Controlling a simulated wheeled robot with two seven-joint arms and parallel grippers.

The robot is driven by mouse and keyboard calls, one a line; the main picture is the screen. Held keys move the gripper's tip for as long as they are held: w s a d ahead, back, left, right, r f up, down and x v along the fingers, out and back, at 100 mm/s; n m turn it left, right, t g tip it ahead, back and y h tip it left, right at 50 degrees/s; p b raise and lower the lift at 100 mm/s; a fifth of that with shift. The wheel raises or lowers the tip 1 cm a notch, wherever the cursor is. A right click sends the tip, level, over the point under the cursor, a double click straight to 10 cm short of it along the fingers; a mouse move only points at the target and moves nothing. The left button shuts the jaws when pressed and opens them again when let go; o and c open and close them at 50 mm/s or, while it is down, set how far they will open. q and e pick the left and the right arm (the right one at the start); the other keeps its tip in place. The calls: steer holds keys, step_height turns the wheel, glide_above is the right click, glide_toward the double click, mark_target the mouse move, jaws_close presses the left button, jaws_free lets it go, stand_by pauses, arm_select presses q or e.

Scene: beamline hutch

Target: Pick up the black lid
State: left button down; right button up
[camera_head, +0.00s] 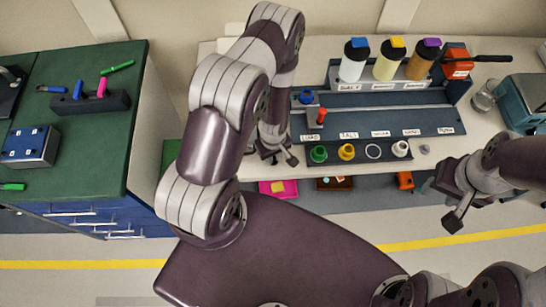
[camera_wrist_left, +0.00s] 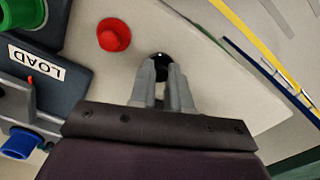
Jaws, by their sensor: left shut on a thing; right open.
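The black lid (camera_wrist_left: 160,60) shows in the left wrist view as a small dark round shape between the fingertips of my left gripper (camera_wrist_left: 164,72). The left gripper is shut on it, over the pale bench top. In the head view the left gripper (camera_head: 279,157) is at the bench's left part, beside the dark rack; I cannot make out the lid there. My right gripper (camera_head: 455,205) is open and empty, off the bench's front edge at the right.
A red cap (camera_wrist_left: 114,35) stands close to the left gripper. The dark rack (camera_head: 390,120) carries labels and, in front, green (camera_head: 318,154), yellow (camera_head: 346,151) and white (camera_head: 400,148) rings. Three bottles (camera_head: 388,62) stand behind. A green-topped cabinet (camera_head: 100,150) is at left.

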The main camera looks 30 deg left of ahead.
arm_select(q)
steer(key=shift+r, duration=0.15)
steer(key=shift+r+b, duration=0.3)
steer(key=r, duration=0.1)
steer(key=r+b, duration=0.1)
steer(key=w+d+r, duration=0.1)
steer(key=shift+w+r+b, duration=0.1)
steer(key=shift+r+b, duration=0.2)
steer(key=shift+b, duration=0.1)
steer(key=w+d+r+b, duration=0.3)
steer(key=w+d+r, duration=0.3)
steer(key=w+d, duration=0.1)
steer(key=shift+r, duration=0.3)
steer(key=shift+w, duration=0.1)
